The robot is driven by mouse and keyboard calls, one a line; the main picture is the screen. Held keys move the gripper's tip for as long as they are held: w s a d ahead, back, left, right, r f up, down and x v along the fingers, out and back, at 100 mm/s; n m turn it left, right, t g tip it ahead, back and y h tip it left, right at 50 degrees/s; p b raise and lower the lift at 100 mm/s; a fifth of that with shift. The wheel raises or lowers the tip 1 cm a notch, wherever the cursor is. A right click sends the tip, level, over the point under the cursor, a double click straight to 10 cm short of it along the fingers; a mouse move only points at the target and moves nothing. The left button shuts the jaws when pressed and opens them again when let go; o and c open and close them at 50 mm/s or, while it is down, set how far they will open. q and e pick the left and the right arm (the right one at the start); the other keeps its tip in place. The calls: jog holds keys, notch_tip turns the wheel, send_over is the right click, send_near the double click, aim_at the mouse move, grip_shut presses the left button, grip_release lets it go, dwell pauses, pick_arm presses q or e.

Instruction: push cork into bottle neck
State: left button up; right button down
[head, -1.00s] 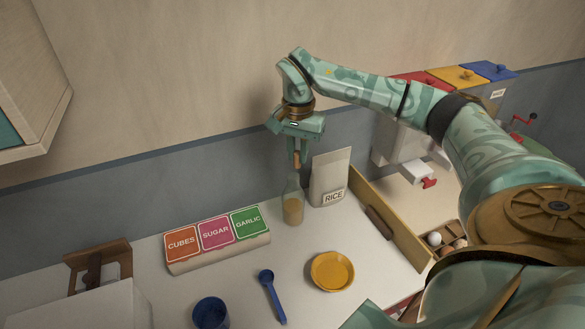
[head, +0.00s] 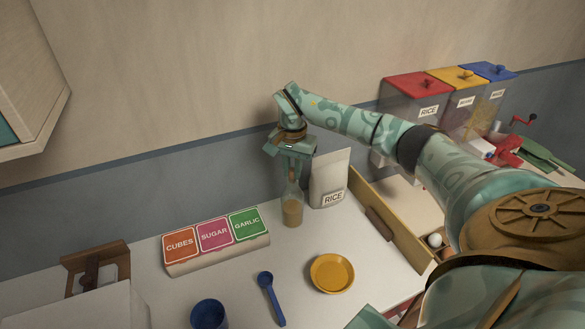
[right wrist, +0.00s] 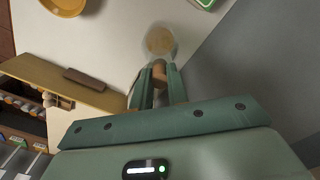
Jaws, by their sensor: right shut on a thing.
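The clear glass bottle (head: 292,210) with tan contents stands upright on the white counter, left of the rice bag. My right gripper (head: 293,176) points down at the top of the bottle. It is shut on the brown cork (right wrist: 159,74), which shows between the fingertips in the right wrist view. The bottle (right wrist: 160,42) appears just beyond the fingertips there, blurred. The fingers cover the bottle's mouth, so I cannot tell how far the cork sits in the neck. My left gripper is not in view.
The rice bag (head: 329,180) stands close to the right of the bottle, with a wooden board (head: 392,222) beyond it. A label rack (head: 218,254) is at left. A yellow dish (head: 332,273), blue spoon (head: 270,297) and blue cup (head: 209,314) lie in front.

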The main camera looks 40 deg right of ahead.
aim_at(293, 170)
jog(key=shift+s+a+f, duration=0.2)
jog(key=shift+s+f, duration=0.15)
jog(key=shift+f, duration=0.25)
jog(key=c, duration=1.6)
grip_release()
jog(key=shift+o, duration=1.2)
jog(key=shift+w+a+f, duration=0.1)
jog(key=shift+a, duration=0.05)
notch_tip(293, 170, up, 14)
jog(key=p, duration=0.1)
jog(key=shift+w+d+f, duration=0.25)
jog(key=shift+d, duration=0.1)
